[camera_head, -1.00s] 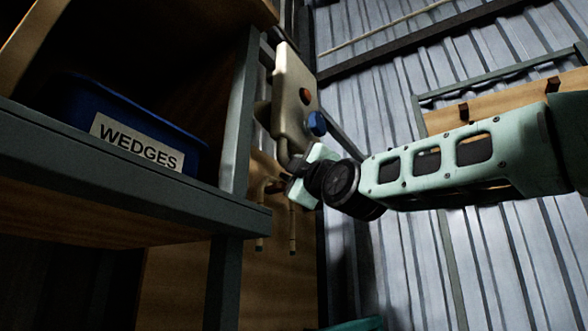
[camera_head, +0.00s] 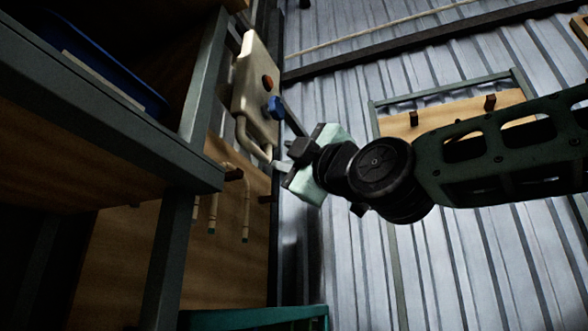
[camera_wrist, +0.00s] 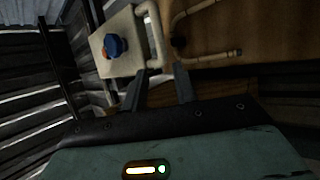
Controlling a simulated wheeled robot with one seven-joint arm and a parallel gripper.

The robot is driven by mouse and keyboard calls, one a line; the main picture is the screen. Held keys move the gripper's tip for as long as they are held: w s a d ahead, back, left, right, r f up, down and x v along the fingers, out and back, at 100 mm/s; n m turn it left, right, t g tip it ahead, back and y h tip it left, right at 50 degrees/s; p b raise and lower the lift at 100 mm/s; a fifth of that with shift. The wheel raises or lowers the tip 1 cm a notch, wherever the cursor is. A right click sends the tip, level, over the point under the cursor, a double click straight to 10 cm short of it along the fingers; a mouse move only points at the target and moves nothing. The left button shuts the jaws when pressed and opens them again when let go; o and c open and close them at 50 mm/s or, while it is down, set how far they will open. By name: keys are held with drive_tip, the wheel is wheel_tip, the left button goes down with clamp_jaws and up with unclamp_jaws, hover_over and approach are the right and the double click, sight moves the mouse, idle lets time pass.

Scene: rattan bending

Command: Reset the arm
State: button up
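My gripper (camera_head: 288,158) is at the middle of the head view, at the end of my arm, which reaches in from the right. Its pale green body is tilted and its dark fingers point left, towards the wooden board. In the wrist view the two fingers (camera_wrist: 160,88) stand apart with nothing seen held between them. A cream control box (camera_head: 256,85) with a red button (camera_head: 267,82) and a blue knob (camera_head: 274,107) is just above and beyond the gripper. The box (camera_wrist: 118,42) also shows past the fingers in the wrist view. I cannot tell the exact gap.
A grey-framed shelf (camera_head: 100,130) with a blue bin (camera_head: 105,65) stands at left. Bent canes (camera_head: 245,205) hang by a wooden board (camera_head: 225,260). A green-edged container (camera_head: 255,318) is at the bottom. A rack (camera_head: 440,115) is on the corrugated wall at right.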

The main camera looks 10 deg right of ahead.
drive_tip(key=shift+s+d+f, duration=0.25)
drive_tip(key=shift+s+f, duration=0.15)
drive_tip(key=shift+s, duration=0.15)
